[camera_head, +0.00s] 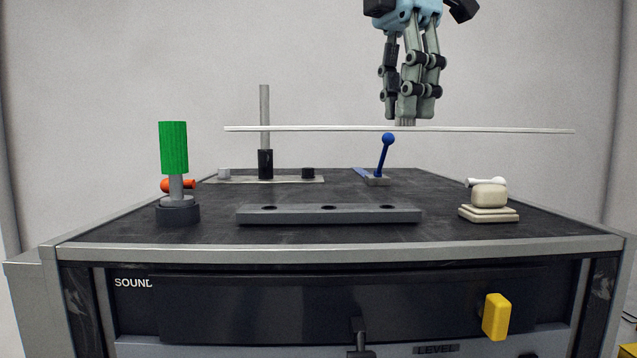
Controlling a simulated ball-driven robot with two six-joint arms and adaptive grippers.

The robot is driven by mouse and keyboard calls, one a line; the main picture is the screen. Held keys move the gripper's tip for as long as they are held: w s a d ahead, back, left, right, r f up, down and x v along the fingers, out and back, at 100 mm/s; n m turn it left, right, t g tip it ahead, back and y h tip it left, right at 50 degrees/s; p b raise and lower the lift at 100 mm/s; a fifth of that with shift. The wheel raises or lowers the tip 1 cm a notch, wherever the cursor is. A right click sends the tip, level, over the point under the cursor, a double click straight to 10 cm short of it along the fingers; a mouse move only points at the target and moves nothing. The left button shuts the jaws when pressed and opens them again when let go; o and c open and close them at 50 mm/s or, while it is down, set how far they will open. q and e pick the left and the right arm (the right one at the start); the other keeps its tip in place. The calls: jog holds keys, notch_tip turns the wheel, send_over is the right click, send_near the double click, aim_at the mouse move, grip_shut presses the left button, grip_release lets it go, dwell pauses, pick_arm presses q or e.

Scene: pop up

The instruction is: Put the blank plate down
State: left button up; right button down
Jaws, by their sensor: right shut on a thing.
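The blank plate (500,129) is a thin white sheet seen nearly edge-on, held level above the back half of the black tabletop (340,232). My right gripper (405,118) comes down from the top and is shut on a short grey knob at the plate's upper face. The plate hangs clear of the table, level with the top of the blue-balled lever (387,150). Its left end passes by the grey upright rod (265,115); I cannot tell whether they touch. My left gripper is not in view.
A green-handled post (174,150) with an orange part behind it stands at left. A grey bar with dark holes (328,214) lies at front centre. A cream block on a base (489,200) stands at right. A yellow knob (495,316) sticks out from the front panel.

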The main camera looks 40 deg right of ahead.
jog(key=w+d+f+p, duration=0.1)
jog(key=w, duration=0.2)
jog(key=w+d+f+p, duration=0.1)
jog(key=w+f, duration=0.1)
jog(key=w, duration=0.1)
jog(key=w+d+f, duration=0.1)
jog(key=w+f, duration=0.1)
jog(key=shift+w+d+f+p, duration=0.25)
jog(key=shift+w+d+p, duration=0.05)
jog(key=shift+w+p, duration=0.1)
jog(key=shift+w+d+f, duration=0.2)
jog(key=shift+w+f, duration=0.3)
jog(key=shift+w, duration=0.2)
jog(key=shift+f, duration=0.35)
notch_tip(320, 180, down, 2)
jog(key=shift+f+p, duration=0.25)
jog(key=shift+p, duration=0.45)
jog(key=shift+f, duration=0.5)
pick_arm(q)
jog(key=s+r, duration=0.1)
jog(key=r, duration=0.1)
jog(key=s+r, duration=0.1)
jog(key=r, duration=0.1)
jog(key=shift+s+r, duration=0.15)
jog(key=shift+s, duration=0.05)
